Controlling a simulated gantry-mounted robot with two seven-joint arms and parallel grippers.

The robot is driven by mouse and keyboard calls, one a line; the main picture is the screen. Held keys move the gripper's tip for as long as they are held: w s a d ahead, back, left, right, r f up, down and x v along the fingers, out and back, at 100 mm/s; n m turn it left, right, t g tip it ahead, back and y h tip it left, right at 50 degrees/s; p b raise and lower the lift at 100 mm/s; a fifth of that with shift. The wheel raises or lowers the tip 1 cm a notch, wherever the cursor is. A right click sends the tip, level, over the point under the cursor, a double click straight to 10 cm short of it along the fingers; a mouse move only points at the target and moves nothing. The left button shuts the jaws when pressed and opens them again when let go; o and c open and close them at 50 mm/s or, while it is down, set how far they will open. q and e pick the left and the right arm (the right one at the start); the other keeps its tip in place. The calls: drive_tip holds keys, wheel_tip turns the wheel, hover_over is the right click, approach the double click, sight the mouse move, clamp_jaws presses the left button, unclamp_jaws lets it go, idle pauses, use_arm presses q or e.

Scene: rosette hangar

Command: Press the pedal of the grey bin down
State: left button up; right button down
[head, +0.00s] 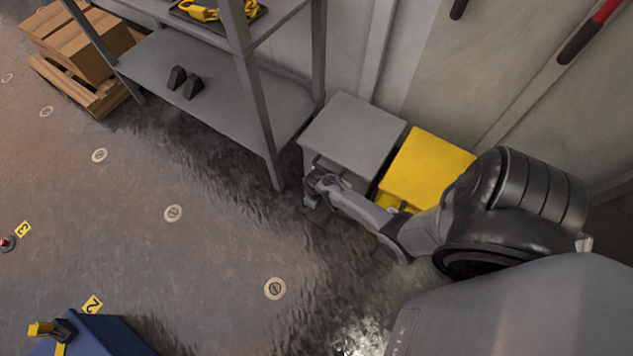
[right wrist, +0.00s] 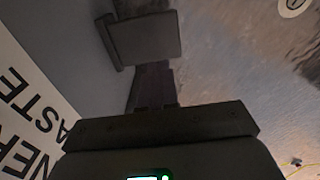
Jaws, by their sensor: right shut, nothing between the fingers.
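The grey bin (head: 352,132) stands against the wall, between the metal shelf and a yellow bin. My right gripper (head: 313,193) is low in front of the grey bin, with its arm reaching in from the right. In the right wrist view the shut, empty fingers (right wrist: 152,85) point at a grey flat plate, the pedal (right wrist: 147,38), beside the bin's lettered front (right wrist: 35,110). The fingertips overlap the pedal's near edge; I cannot tell whether they touch it. In the head view my gripper and arm hide the pedal. My left gripper is not in view.
The yellow bin (head: 430,165) stands right beside the grey bin, partly behind my right arm. A metal shelf (head: 225,95) stands close on the left, its post near my gripper. A blue box (head: 100,338) is at lower left. The floor between is clear.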

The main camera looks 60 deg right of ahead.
sight(317, 214)
drive_tip(key=f+b, duration=0.1)
drive_tip(key=f, duration=0.1)
drive_tip(key=f+b, duration=0.1)
drive_tip(key=f, duration=0.1)
drive_tip(key=f+b, duration=0.2)
drive_tip(key=shift+s+a+f, duration=0.1)
drive_tip(key=shift+s+a, duration=0.1)
drive_tip(key=shift+a, duration=0.05)
drive_tip(key=shift+f, duration=0.3)
drive_tip(key=shift+w+d+f+b, duration=0.15)
drive_tip(key=shift+f+b, duration=0.35)
drive_tip(key=shift+b, duration=0.25)
